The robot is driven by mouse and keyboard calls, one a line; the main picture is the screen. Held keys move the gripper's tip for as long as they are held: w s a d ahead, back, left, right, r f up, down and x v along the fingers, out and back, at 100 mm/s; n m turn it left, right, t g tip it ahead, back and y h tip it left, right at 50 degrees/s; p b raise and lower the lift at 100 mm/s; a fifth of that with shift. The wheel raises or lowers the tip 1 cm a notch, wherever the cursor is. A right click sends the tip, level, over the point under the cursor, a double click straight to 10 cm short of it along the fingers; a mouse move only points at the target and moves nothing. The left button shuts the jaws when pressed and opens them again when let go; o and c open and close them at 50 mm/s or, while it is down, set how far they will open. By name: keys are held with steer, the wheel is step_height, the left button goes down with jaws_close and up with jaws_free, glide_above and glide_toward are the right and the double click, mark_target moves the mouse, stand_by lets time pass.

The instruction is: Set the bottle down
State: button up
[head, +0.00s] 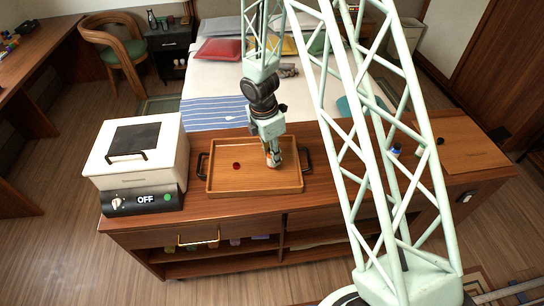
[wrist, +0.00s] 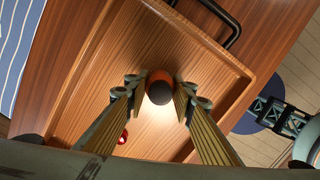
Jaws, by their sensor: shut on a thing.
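My gripper (head: 273,161) reaches down over the right part of the wooden tray (head: 225,188). In the wrist view my gripper (wrist: 160,92) has its two fingers on either side of the bottle (wrist: 160,88), shut on it. The bottle shows from above as a round dark end with an orange-brown side. Its lower part is hidden. The tray floor (wrist: 110,70) lies below it; I cannot tell whether the bottle touches it. In the head view the bottle is mostly hidden by the gripper.
A small red round thing (head: 236,166) lies on the tray, left of my gripper. The tray has dark handles at both ends. A white box-shaped appliance reading OFF (head: 143,160) stands left of the tray. A wooden board (head: 470,140) and small items lie at the right.

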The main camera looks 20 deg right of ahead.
steer(key=shift+f, duration=0.1)
steer(key=o, duration=0.9)
steer(key=shift+s+a+r+p, duration=0.1)
steer(key=shift+a+r+p, duration=0.25)
steer(key=shift+r, duration=1.7)
steer(key=shift+s+a+r+p, duration=0.1)
steer(key=shift+r+p, duration=0.3)
steer(key=shift+r, duration=1.65)
steer(key=shift+a+r+p, duration=0.25)
steer(key=shift+r+p, duration=0.15)
steer(key=shift+r, duration=1.65)
